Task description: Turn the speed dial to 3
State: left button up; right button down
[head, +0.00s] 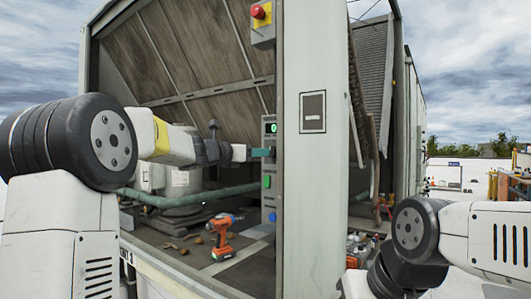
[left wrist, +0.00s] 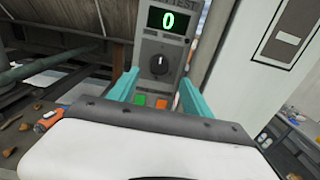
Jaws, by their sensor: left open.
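The speed dial (left wrist: 159,64) is a round dark knob with a light pointer mark aimed roughly upward, on a grey control panel (left wrist: 148,50). Above it a display (left wrist: 168,21) reads 0 in green; the display also shows in the head view (head: 272,128). My left gripper (left wrist: 157,82) is open, its two teal fingers apart on either side of the panel below the dial, with nothing between them. In the head view my left gripper (head: 262,152) reaches the panel from the left, and the dial is hidden there. My right gripper is out of view; only my right arm shows.
A red emergency button (head: 258,12) is above the panel. An orange drill (head: 222,236) stands on the cooler floor. A pale post (head: 312,190) stands just right of the panel.

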aim_at(272, 152)
pick_arm(q)
jog(key=x, duration=0.8)
jog(key=shift+a, duration=0.1)
grip_shut()
